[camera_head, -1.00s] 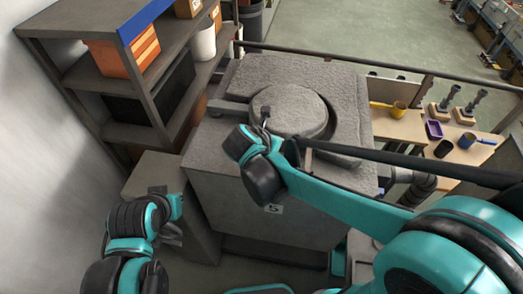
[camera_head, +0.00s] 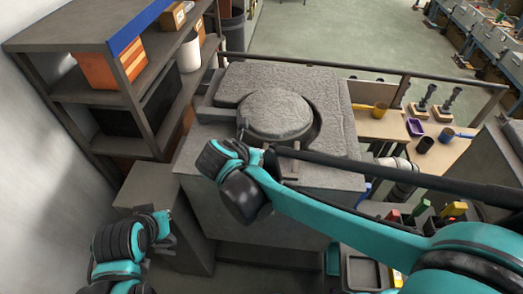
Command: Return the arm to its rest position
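My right arm comes in from the right, and its wrist (camera_head: 238,175) hangs in front of a grey block-shaped furnace (camera_head: 345,145) with a round lid (camera_head: 275,114) on top. The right gripper (camera_head: 268,152) is small and partly hidden at the lid's near edge. A long dark rod (camera_head: 400,174) runs from beside it to the right edge; I cannot tell whether the gripper holds it. My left arm is folded at the lower left, with its gripper (camera_head: 168,238) beside a low grey block. Its fingers are too dark to read.
A shelf unit (camera_head: 80,38) with an orange bin (camera_head: 97,70) stands at the left wall. A rail (camera_head: 400,74) runs behind the furnace. Open floor lies beyond.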

